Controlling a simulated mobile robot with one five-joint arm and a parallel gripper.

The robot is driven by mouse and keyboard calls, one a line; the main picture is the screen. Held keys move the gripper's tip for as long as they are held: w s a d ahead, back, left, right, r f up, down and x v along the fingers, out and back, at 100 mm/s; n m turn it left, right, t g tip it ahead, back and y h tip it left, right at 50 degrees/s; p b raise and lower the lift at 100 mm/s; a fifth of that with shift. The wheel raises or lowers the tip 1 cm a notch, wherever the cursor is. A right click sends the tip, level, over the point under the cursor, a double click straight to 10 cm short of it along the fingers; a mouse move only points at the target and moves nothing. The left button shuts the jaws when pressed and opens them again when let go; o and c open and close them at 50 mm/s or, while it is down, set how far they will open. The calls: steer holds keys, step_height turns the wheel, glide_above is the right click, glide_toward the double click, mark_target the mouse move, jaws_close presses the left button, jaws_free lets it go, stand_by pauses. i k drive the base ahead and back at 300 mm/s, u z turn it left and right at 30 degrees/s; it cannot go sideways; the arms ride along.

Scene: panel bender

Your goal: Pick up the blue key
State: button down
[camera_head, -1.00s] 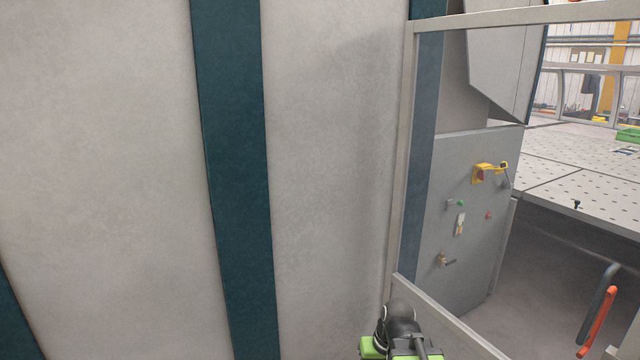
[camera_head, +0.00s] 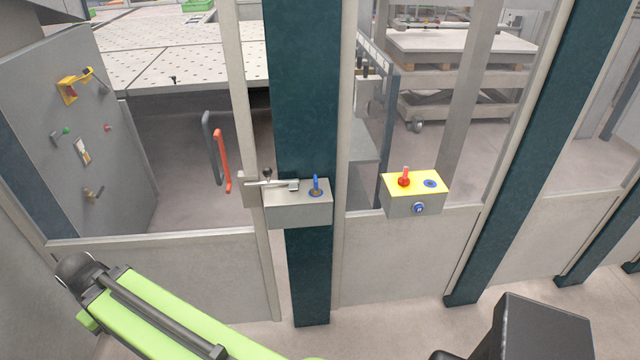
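The blue key (camera_head: 316,181) stands upright in a round blue socket on top of a grey lock box (camera_head: 299,209). The box is mounted at the dark teal post, beside the door bolt. My green arm link with a black joint crosses the lower left, well below and apart from the key. I cannot make out my gripper's fingers in this view.
A dark teal post (camera_head: 307,90) and low grey fence panels (camera_head: 168,270) stand in front of me. A bolt (camera_head: 268,183) and an orange handle (camera_head: 222,160) are left of the key. Clear floor shows before the fence.

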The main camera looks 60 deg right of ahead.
mark_target(316, 191)
steer(key=z, duration=1)
steer(key=k, duration=0.45)
steer(key=z, duration=1)
steer(key=k, duration=0.75)
steer(key=u, duration=0.25)
steer(key=i, duration=0.8)
steer(key=z, duration=0.1)
